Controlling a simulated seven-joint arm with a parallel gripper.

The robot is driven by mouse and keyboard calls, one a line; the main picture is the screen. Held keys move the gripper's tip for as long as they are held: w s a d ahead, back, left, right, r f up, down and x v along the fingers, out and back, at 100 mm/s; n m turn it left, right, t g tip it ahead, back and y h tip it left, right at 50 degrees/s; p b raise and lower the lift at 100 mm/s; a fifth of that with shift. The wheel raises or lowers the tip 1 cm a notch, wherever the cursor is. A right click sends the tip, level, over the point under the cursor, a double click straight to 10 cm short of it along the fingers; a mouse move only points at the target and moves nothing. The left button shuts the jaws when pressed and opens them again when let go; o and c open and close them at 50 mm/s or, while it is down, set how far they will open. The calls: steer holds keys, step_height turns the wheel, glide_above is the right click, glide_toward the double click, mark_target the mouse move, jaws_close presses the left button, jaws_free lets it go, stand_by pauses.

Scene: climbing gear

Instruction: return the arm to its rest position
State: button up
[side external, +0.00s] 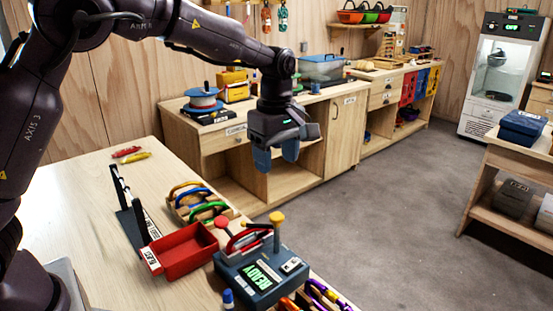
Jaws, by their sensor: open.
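My gripper (276,158) hangs at the end of my dark arm, fingers pointing down. It is high above the front-right edge of the wooden table (75,195). Its two blue-grey fingers are apart, with nothing seen between them. Below it stands a dark blue device (245,284) with a green lit display and a red and a yellow knob on top. A carabiner with a red part (248,240) sits at the top of the device; whether it is clamped there I cannot tell. My arm rises from the lower left of the view.
A red tray (183,252) and a rack of coloured carabiners (197,200) stand beside the device. Red and yellow items (133,156) lie farther back. Wooden cabinets (345,130) stand behind; grey floor is clear.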

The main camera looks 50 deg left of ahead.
steer(key=s+a+r+m+t, duration=0.1)
steer(key=s+r+m, duration=0.3)
steer(key=s+m, duration=0.5)
steer(key=s+a+r+m+t, duration=0.1)
steer(key=s+r+m+t, duration=0.3)
steer(key=s+m, duration=0.5)
steer(key=s, duration=0.8)
steer(key=shift+t, duration=0.3)
